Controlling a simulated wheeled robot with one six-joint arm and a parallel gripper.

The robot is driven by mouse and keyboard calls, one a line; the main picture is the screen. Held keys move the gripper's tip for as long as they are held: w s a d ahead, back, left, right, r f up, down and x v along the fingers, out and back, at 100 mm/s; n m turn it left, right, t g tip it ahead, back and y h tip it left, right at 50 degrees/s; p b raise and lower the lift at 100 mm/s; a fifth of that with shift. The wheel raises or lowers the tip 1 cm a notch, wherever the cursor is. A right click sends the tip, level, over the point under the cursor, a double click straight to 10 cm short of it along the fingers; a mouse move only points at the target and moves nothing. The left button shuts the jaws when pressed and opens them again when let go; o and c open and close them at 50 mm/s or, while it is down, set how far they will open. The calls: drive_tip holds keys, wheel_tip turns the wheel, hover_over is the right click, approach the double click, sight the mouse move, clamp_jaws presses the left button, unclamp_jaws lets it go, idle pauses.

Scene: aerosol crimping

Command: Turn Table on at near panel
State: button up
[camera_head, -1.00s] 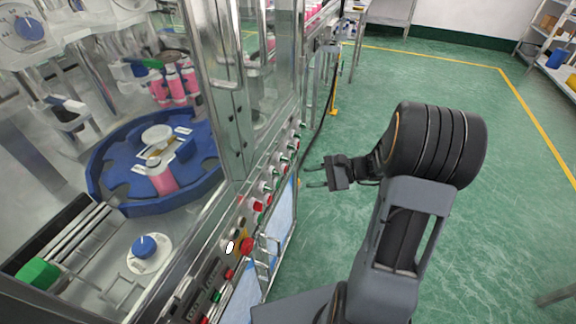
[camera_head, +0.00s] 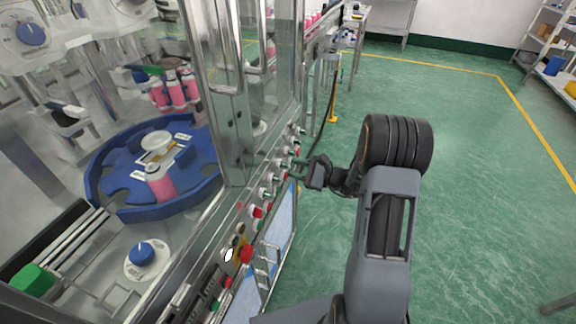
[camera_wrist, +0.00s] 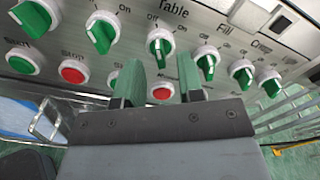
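The near panel (camera_head: 262,205) runs along the machine's side, with a row of knobs and buttons. In the wrist view, the green Table knob (camera_wrist: 160,46) in its white ring sits under the "Table" label, with "Off" at its upper left and "On" at its upper right. Its pale pointer line looks roughly upright; its exact setting is hard to tell. My gripper (camera_head: 298,170) is close to the panel. In the wrist view my gripper (camera_wrist: 157,68) is open and empty, its two fingertips just below the Table knob on either side. Contact cannot be judged.
A red button (camera_wrist: 162,92) shows between the fingers. Other green knobs flank the Table knob, one at left (camera_wrist: 102,33) and one at right (camera_wrist: 207,61). A blue turntable (camera_head: 120,200) with pink cans is behind the glass. Green floor at right is clear.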

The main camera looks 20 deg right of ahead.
sight(284, 165)
drive_tip(key=shift+x, duration=1.5)
clamp_jaws()
